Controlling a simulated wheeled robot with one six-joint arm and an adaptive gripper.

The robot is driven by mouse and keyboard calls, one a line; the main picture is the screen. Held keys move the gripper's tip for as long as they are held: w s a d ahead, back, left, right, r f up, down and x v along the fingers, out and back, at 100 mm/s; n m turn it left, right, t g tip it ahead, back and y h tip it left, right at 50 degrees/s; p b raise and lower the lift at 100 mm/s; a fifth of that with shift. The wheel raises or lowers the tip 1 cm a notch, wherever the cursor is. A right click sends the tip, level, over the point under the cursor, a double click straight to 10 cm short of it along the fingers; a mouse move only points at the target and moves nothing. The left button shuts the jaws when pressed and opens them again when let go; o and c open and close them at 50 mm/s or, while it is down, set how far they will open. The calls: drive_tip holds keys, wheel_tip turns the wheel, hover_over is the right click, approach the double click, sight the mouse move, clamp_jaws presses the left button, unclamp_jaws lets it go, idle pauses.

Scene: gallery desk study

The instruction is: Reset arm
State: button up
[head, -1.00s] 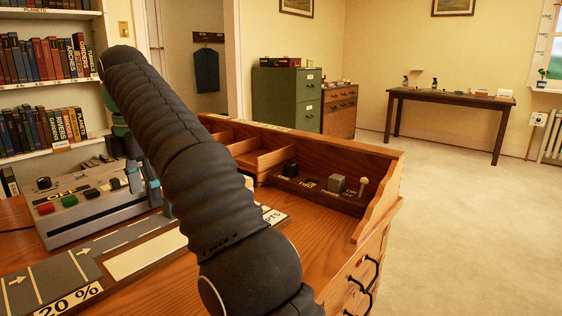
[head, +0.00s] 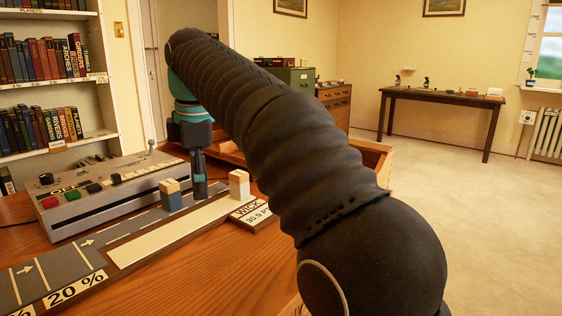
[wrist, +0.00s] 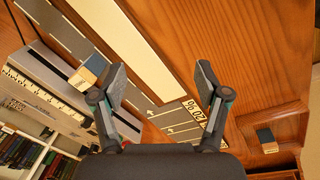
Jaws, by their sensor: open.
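My arm crosses the head view. My gripper (head: 198,190) hangs pointing down over the desk's lane board, partly hidden by its own wrist. In the wrist view my gripper (wrist: 160,78) has its two fingers spread apart with nothing between them. A blue block with a pale wooden top (head: 171,195) stands on the board just left of the gripper. It also shows in the wrist view (wrist: 88,72), beside the left finger and apart from the space between the fingers.
A grey console with coloured buttons (head: 105,190) stands at the left. A pale block (head: 239,184) stands right of the gripper, near a sign (head: 257,212). The desk's raised back (head: 375,158) is mostly hidden by my arm. Bare desk (head: 190,275) lies in front.

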drive_tip(key=s+d+f+m+t, duration=0.1)
drive_tip(key=s+d+f+m, duration=0.15)
drive_tip(key=d+m, duration=0.45)
drive_tip(key=s+d+f+m+t, duration=0.1)
drive_tip(key=s+d+f+m, duration=0.2)
drive_tip(key=d, duration=0.9)
drive_tip(key=s+d+f+m+t, duration=0.2)
drive_tip(key=s+d+f+m, duration=0.9)
drive_tip(key=s+f, duration=0.4)
drive_tip(key=shift+s+d+f+m+h, duration=0.15)
drive_tip(key=shift+s+d+m+h, duration=0.2)
drive_tip(key=shift+d, duration=0.25)
